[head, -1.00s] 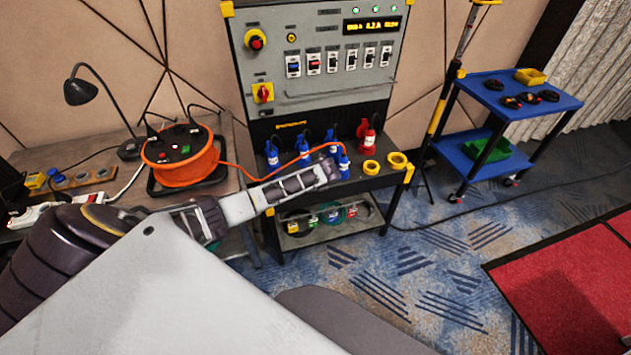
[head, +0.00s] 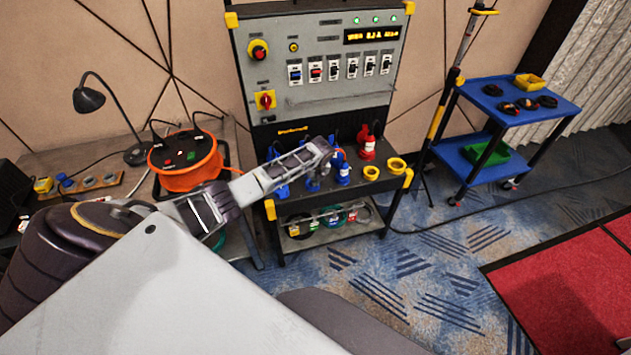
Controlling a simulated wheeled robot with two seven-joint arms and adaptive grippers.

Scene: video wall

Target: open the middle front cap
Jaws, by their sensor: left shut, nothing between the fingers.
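Several blue capped connectors stand on the dark shelf below the grey control panel (head: 330,60). One blue connector (head: 343,175) with a white label stands just right of my left gripper (head: 316,183). Another blue connector (head: 283,189) shows in part at left, below my arm. My left gripper points down among the blue connectors, its fingers shut and empty. It covers the middle of the front row, so I cannot tell whether it touches the middle cap or how that cap stands. My right gripper is out of view.
A red connector (head: 367,147) and two yellow rings (head: 371,173) stand right of the blue ones. An orange cable reel (head: 187,165) and a lamp (head: 90,100) are on the left table.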

